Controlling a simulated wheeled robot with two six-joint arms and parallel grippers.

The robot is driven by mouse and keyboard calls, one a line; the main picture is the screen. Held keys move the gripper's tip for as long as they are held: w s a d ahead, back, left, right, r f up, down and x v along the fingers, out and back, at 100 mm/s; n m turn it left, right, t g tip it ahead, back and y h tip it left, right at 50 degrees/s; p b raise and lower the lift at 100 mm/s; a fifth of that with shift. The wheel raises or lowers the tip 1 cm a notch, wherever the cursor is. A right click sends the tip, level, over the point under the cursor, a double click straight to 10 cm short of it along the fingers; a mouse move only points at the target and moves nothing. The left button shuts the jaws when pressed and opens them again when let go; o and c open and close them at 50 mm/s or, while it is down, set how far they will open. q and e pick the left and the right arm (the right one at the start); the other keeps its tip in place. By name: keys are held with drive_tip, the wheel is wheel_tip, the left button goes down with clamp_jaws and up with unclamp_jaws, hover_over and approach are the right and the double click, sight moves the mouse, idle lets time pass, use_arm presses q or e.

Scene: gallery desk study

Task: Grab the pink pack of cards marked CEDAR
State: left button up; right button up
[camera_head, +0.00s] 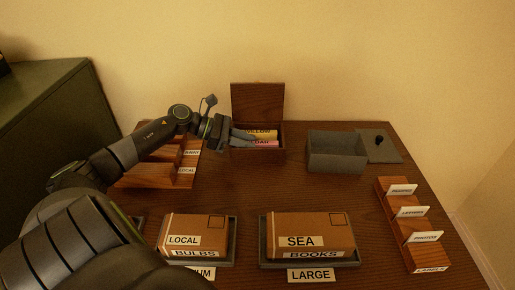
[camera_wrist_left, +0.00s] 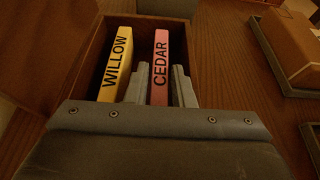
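The pink pack marked CEDAR (camera_wrist_left: 160,62) stands in an open wooden box (camera_head: 257,103), beside a yellow pack marked WILLOW (camera_wrist_left: 116,65). In the head view, the pink pack (camera_head: 265,143) shows in front of the yellow one (camera_head: 263,133), its label partly hidden by my gripper. My left gripper (camera_wrist_left: 160,82) reaches into the box from the left. Its two fingers stand on either side of the pink pack, open, with narrow gaps visible near the tips. The left finger lies between the two packs. My right gripper is not in view.
A grey open box (camera_head: 337,165) stands right of the wooden box, near a grey lid with a black knob (camera_head: 379,141). Cartons marked LOCAL BULBS (camera_head: 200,228) and SEA BOOKS (camera_head: 310,230) lie in front on trays. Wooden racks (camera_head: 395,207) stand at both sides.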

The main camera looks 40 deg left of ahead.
use_arm(q)
clamp_jaws()
